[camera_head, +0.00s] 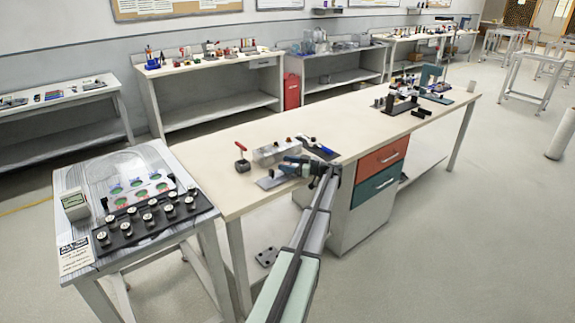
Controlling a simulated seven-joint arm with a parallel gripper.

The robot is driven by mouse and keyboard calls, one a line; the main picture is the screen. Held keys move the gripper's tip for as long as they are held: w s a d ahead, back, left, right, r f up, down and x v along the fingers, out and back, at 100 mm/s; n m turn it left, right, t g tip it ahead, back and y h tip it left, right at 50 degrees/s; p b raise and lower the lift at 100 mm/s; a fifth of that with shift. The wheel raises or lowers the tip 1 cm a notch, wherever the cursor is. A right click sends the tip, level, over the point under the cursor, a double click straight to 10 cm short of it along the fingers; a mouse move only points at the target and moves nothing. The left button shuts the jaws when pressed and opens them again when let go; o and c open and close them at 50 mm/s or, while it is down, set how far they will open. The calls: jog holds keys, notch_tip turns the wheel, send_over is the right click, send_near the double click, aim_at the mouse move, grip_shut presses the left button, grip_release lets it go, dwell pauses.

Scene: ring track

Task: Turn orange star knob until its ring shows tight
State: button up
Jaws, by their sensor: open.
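My arm reaches up from the bottom edge to the left end of the long cream workbench (228,190). My gripper (284,168) is open above the bench top there, beside a clear box-like fixture (270,153). A grey flat plate (268,182) lies just left of and below the gripper. I cannot make out an orange star knob or its ring; they are too small or hidden behind the gripper. A red-topped handle on a dark base (241,150) stands left of the fixture.
A dark tray with blue items (318,148) lies behind the gripper. Dark fixtures (402,103) stand farther right on the bench, with bare top between. A small table (178,157) at left holds a panel of several round dials (149,218). Red and teal drawers (381,160) sit under the bench.

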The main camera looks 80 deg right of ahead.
jog(key=shift+c, duration=0.5)
jog(key=c, duration=0.9)
jog(key=shift+o, duration=0.2)
jog(key=shift+a+m+h, duration=0.15)
jog(key=shift+m+h, duration=0.15)
jog(key=shift+h, duration=0.1)
jog(key=shift+a+m+g+h, duration=0.1)
jog(key=shift+m+g+h, duration=0.4)
jog(key=shift+h, duration=0.4)
jog(key=m+g+h, duration=0.2)
jog(key=m+h, duration=0.1)
jog(key=h, duration=0.2)
jog(key=shift+w+m, duration=0.1)
jog(key=shift+m, duration=0.3)
jog(key=m+g+h, duration=0.1)
jog(key=g, duration=0.1)
jog(key=m+g+h, duration=0.4)
jog(key=shift+d+r+g, duration=0.15)
jog(key=shift+d+g, duration=0.1)
jog(key=shift+g, duration=0.05)
jog(key=shift+d+m+g+h, duration=0.1)
jog(key=shift+m+g+h, duration=0.2)
jog(key=o, duration=1)
jog(key=shift+c, duration=0.2)
